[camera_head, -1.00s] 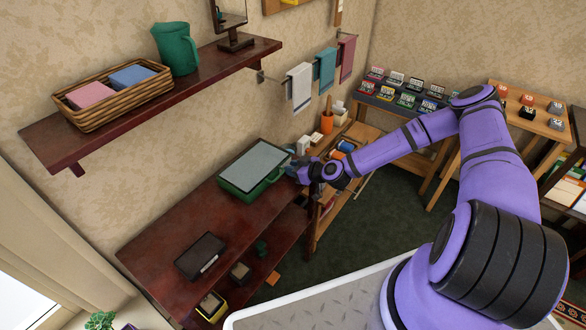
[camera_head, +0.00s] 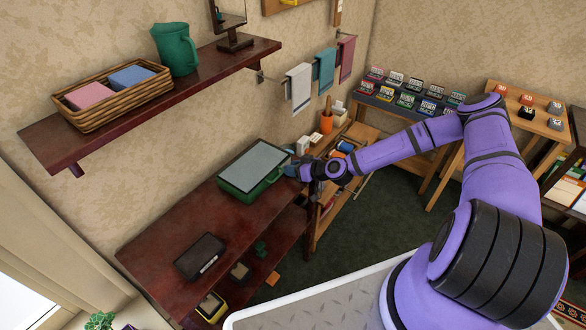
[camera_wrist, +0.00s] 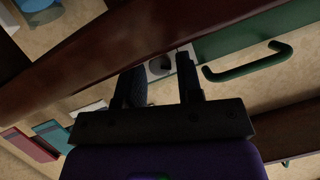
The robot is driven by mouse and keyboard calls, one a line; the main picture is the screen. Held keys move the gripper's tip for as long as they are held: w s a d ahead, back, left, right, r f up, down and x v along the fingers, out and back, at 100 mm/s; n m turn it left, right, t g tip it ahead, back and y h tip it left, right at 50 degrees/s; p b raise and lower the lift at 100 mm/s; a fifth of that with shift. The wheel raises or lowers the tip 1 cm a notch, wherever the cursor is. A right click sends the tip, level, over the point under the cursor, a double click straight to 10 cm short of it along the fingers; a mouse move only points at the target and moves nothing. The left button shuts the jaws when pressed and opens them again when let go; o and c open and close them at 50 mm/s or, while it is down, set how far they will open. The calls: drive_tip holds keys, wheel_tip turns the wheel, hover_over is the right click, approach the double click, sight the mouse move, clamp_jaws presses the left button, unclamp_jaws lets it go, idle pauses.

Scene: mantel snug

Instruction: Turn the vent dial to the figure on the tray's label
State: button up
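A green case (camera_head: 236,189) with a pale grey top stands at the back end of the dark red table. In the wrist view its green side (camera_wrist: 245,38) shows a green bar handle (camera_wrist: 250,66). Next to the handle is a pale plate with a dark round dial (camera_wrist: 163,64); its figures are too small to read. My gripper (camera_head: 293,170) is at the right end of the case. In the wrist view my gripper (camera_wrist: 160,74) has its fingers apart, with the dial seen between and beyond their tips. Contact cannot be told. A dark tray (camera_head: 194,250) bears a white label (camera_head: 208,264), unreadable here.
A dark red shelf (camera_head: 205,68) with a basket (camera_head: 115,98) and a green jug (camera_head: 176,50) hangs above the table (camera_head: 170,222). Towels (camera_head: 299,88) hang on the wall behind my arm. The middle of the table is bare.

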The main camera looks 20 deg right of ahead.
drive_tip(key=v, duration=1)
drive_tip(key=shift+s+d, duration=0.3)
drive_tip(key=shift+a+r, duration=0.15)
drive_tip(key=shift+r, duration=0.05)
